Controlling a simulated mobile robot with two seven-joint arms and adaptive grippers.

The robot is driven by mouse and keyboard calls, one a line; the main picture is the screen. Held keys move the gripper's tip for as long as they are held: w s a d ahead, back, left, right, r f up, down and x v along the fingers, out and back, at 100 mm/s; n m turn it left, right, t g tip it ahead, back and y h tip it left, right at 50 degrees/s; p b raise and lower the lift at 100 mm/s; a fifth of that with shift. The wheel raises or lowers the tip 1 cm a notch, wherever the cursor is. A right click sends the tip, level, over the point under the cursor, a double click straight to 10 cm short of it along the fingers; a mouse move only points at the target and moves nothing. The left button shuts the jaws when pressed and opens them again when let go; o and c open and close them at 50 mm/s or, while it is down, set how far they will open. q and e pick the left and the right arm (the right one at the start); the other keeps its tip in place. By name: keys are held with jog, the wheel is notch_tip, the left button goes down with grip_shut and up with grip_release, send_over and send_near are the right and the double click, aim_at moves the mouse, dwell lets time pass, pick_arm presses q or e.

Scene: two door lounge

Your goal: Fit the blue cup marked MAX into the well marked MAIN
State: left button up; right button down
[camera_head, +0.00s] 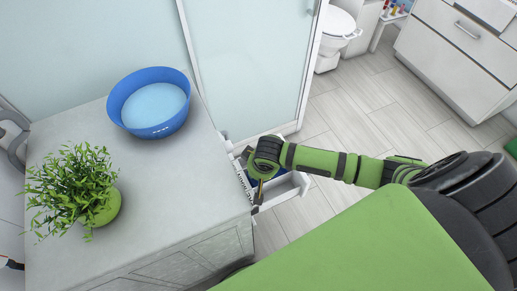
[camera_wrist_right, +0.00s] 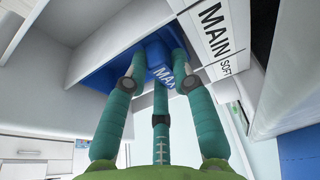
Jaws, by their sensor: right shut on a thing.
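The blue cup (camera_wrist_right: 158,54) shows in the right wrist view, with white lettering that reads in part MA. My right gripper (camera_wrist_right: 160,64) has its teal fingers closed around it. Behind the cup is a darker blue recess (camera_wrist_right: 105,62), beside a white label (camera_wrist_right: 213,30) reading MAIN and SOFT. I cannot tell whether the cup is inside the recess or just in front of it. In the head view my right gripper (camera_head: 259,188) reaches down at the open white drawer (camera_head: 292,189); the cup is hidden there. My left gripper is not in view.
A grey counter (camera_head: 180,205) fills the left of the head view. On it stand a blue basin (camera_head: 150,103) and a leafy plant in a green pot (camera_head: 106,208). A frosted glass door (camera_head: 245,60) is behind. Open floor (camera_head: 375,105) lies to the right.

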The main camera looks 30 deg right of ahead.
jog(key=c, duration=1.3)
grip_release()
jog(key=shift+f, duration=0.1)
jog(key=v, duration=1.2)
